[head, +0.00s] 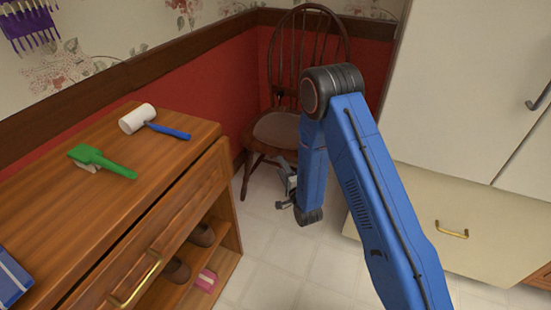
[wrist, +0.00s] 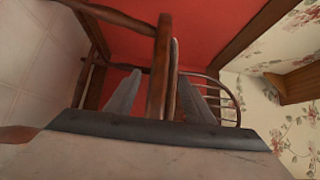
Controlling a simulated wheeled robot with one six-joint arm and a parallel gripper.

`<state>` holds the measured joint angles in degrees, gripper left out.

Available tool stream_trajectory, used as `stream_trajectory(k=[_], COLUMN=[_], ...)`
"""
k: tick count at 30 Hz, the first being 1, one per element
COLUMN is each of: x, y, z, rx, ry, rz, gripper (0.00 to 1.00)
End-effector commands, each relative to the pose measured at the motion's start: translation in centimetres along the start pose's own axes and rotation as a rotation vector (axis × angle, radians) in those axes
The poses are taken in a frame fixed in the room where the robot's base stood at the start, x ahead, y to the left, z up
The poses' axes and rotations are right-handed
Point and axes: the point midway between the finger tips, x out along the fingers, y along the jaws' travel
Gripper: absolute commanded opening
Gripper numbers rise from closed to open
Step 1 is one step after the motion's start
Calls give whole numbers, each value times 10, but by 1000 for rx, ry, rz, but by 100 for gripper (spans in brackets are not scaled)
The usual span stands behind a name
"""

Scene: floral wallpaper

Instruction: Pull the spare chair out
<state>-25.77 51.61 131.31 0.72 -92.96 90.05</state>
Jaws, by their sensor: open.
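The spare chair (head: 280,132), dark wood with a hooped spindle back and a greyish seat pad, stands in the corner between the red wall and the pale cabinet. My arm hides part of its right side. My gripper (head: 287,180) is at the front of the seat in the head view. In the wrist view my gripper (wrist: 159,76) is open, its two grey fingers on either side of the wooden seat edge of the chair (wrist: 162,50). I cannot tell whether either finger touches the wood. Chair legs show left and back spindles right.
The cabinet (head: 470,215) closes off the right. Tiled floor (head: 270,245) is clear between them.

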Motion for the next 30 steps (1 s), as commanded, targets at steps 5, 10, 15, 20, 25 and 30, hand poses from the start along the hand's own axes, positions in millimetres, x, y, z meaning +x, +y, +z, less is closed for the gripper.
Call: stream_trajectory(k=[5,10,15,20,25,30], x=[32,56,71,75,75,75], y=[0,0,0,0,0,0], z=[0,0,0,0,0,0], rx=[0,0,0,0,0,0], ry=[0,0,0,0,0,0], rz=[-2,-1,0,0,1,1], gripper=[48,48,48,48,48,20])
